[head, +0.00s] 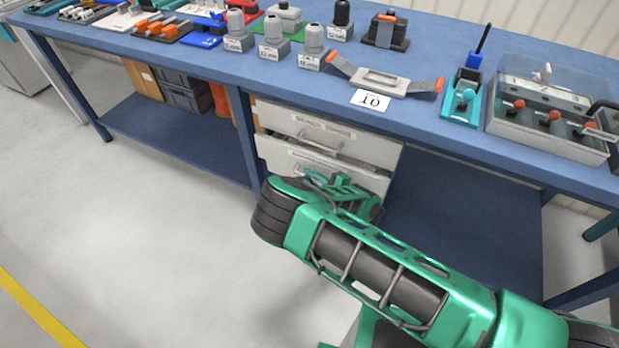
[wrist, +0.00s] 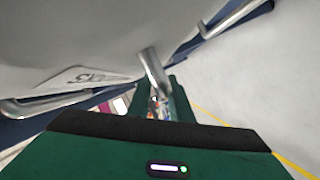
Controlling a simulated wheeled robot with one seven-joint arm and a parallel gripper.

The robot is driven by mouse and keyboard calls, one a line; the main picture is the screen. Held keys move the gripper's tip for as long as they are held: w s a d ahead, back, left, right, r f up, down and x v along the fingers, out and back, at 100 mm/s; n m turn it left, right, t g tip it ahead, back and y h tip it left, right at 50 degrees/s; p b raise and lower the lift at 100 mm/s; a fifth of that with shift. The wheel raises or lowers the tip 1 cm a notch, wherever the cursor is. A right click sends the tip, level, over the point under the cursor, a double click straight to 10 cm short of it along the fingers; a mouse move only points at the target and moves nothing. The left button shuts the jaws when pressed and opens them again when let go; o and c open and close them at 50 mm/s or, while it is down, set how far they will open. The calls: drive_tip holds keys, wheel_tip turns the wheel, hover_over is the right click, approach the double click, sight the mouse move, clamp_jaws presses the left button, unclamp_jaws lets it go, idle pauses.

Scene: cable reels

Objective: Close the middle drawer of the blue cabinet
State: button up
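No blue cabinet is distinct; a white drawer unit (head: 380,152) stands under a blue workbench. Its upper drawer (head: 283,119) has a label and a bar handle. A lower drawer front (head: 272,152) shows below it, partly behind my arm. How far any drawer stands out is hard to tell. My gripper (head: 345,188) is in front of the lower drawer front. In the wrist view, a pale drawer front (wrist: 70,40) with a label fills the upper left. A metal handle bar (wrist: 153,70) reaches between or just before my green fingers (wrist: 165,103); contact and finger opening are unclear.
A low shelf (head: 175,140) holds dark crates (head: 185,95). Open floor (head: 130,230) lies at the left.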

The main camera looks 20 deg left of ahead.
sight(316, 168)
drive_tip(key=shift+a, duration=0.2)
drive_tip(key=shift+c, duration=0.4)
clamp_jaws()
drive_tip(key=shift+w+d, duration=0.25)
drive_tip(key=shift+w, duration=0.9)
drive_tip(key=shift+w+d, duration=0.25)
drive_tip(key=shift+w, duration=0.9)
drive_tip(key=shift+o, duration=0.4)
unclamp_jaws()
